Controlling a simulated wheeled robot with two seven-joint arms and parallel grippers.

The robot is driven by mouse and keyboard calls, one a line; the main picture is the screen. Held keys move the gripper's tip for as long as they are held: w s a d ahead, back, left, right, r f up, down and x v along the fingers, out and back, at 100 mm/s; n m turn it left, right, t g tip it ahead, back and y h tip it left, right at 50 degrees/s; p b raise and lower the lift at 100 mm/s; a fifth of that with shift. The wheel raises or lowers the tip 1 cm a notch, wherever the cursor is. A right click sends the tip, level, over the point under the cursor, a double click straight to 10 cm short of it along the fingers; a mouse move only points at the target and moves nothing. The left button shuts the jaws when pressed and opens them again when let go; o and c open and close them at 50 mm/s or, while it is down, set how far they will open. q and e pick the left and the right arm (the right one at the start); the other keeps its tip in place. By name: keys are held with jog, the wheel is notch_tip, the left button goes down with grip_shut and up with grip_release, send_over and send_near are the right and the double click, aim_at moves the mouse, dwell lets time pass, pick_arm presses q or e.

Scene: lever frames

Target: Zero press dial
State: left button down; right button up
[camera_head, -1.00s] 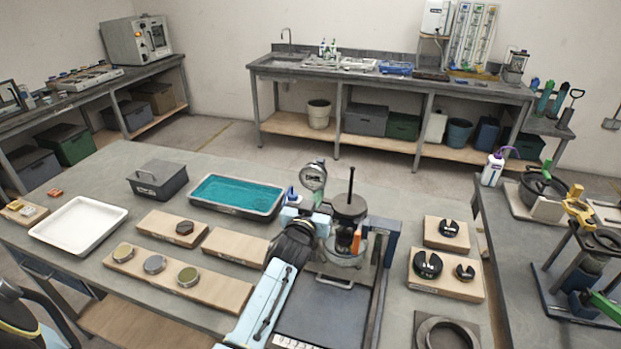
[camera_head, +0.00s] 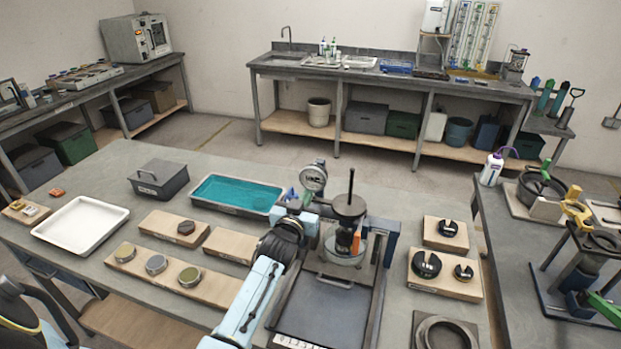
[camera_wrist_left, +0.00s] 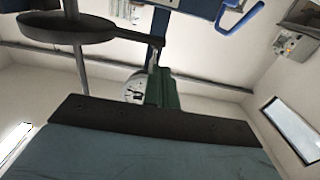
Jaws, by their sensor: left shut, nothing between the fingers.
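The press dial (camera_head: 313,178) is a round, pale-faced gauge at the upper left of the press (camera_head: 348,207), which has a dark round plate and an upright rod. The dial also shows in the left wrist view (camera_wrist_left: 133,89), partly covered on its right by a green upright part. Its needle is too small to read. My left gripper (camera_head: 292,200) is shut and empty, just left of and below the dial. I cannot tell whether it touches the dial. My right gripper is not in view.
Slotted black weights on boards (camera_head: 446,273) lie to the right. A white tray (camera_head: 80,225) is far left.

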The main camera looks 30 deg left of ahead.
pick_arm(q)
jog(key=shift+a+r+p, duration=0.35)
jog(key=shift+a+r, duration=0.15)
dwell(0.5)
jog(key=f+p+v, duration=0.1)
jog(key=p+v, duration=0.2)
jog(key=v, duration=0.3)
jog(key=shift+s+a, duration=0.2)
jog(key=shift+f, duration=0.15)
jog(key=w+d+b, duration=0.2)
jog(key=w+b, duration=0.5)
jog(key=b, duration=0.3)
jog(key=shift+d, duration=0.35)
dwell(0.5)
